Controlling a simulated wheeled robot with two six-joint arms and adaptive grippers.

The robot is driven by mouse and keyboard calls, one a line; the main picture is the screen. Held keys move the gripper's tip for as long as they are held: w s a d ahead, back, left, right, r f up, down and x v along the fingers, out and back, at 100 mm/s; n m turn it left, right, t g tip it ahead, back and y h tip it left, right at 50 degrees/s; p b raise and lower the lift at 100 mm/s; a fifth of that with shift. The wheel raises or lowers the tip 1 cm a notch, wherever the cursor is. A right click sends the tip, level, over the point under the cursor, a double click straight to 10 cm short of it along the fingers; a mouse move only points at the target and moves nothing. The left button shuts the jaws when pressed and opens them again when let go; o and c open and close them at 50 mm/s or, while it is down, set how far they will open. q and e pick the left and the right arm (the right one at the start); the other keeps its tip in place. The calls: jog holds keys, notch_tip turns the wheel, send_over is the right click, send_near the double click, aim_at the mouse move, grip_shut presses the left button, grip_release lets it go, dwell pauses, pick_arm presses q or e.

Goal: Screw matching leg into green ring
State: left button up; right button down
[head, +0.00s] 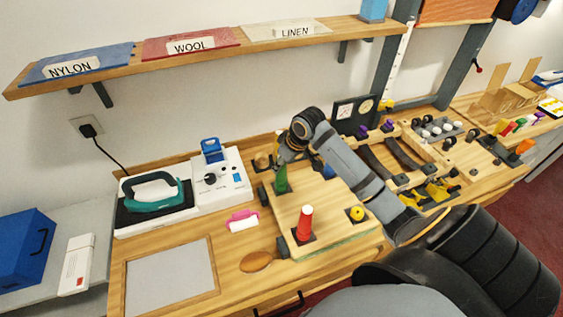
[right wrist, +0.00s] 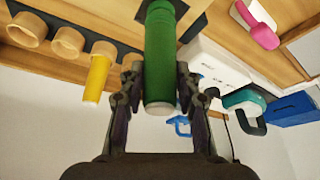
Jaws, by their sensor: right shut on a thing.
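A green leg (head: 281,178) stands roughly upright at the back left corner of a wooden board (head: 335,205), over a dark square plate. My right gripper (head: 287,158) comes down on its upper part from above. In the right wrist view the gripper (right wrist: 161,92) is shut on the green leg (right wrist: 160,50), with fingers on both sides near its pale free end. The leg's other end meets the board side at the picture's top; its ring is hidden, so I cannot tell how deep it sits. A red leg (head: 304,222) stands at the board's front left. My left gripper is not in view.
A yellow round piece (head: 357,213) sits at the board's right. Wooden rings (right wrist: 68,42) and a yellow cylinder (right wrist: 97,78) show in the wrist view. A white machine (head: 222,178), teal iron (head: 158,192) and pink item (head: 242,220) lie left. A shelf (head: 200,52) hangs above.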

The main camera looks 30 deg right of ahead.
jog(key=shift+f, duration=0.1)
dwell(0.5)
jog(key=m+p, duration=0.2)
jog(key=m+h+p, duration=0.1)
jog(key=m+p, duration=0.1)
jog(key=p, duration=0.1)
jog(key=r+m+h+p, duration=0.1)
jog(key=m+p, duration=0.2)
jog(key=shift+a+r, duration=0.1)
jog(key=shift+a, duration=0.2)
jog(key=m+h+p, duration=0.1)
jog(key=m+p, duration=0.1)
jog(key=shift+m, duration=0.3)
jog(key=shift+w+d+f+m+g+h, duration=0.1)
jog(key=shift+f+m+g+h, duration=0.45)
jog(key=shift+m, duration=0.55)
jog(key=shift+f+m+h, duration=0.1)
jog(key=shift+m+h, duration=0.15)
jog(key=shift+m, duration=0.65)
jog(key=shift+m+g+h, duration=0.3)
jog(key=shift+m+g, duration=0.05)
jog(key=shift+m, duration=0.25)
jog(key=c, duration=1.2)
grip_release()
jog(key=shift+d, duration=0.1)
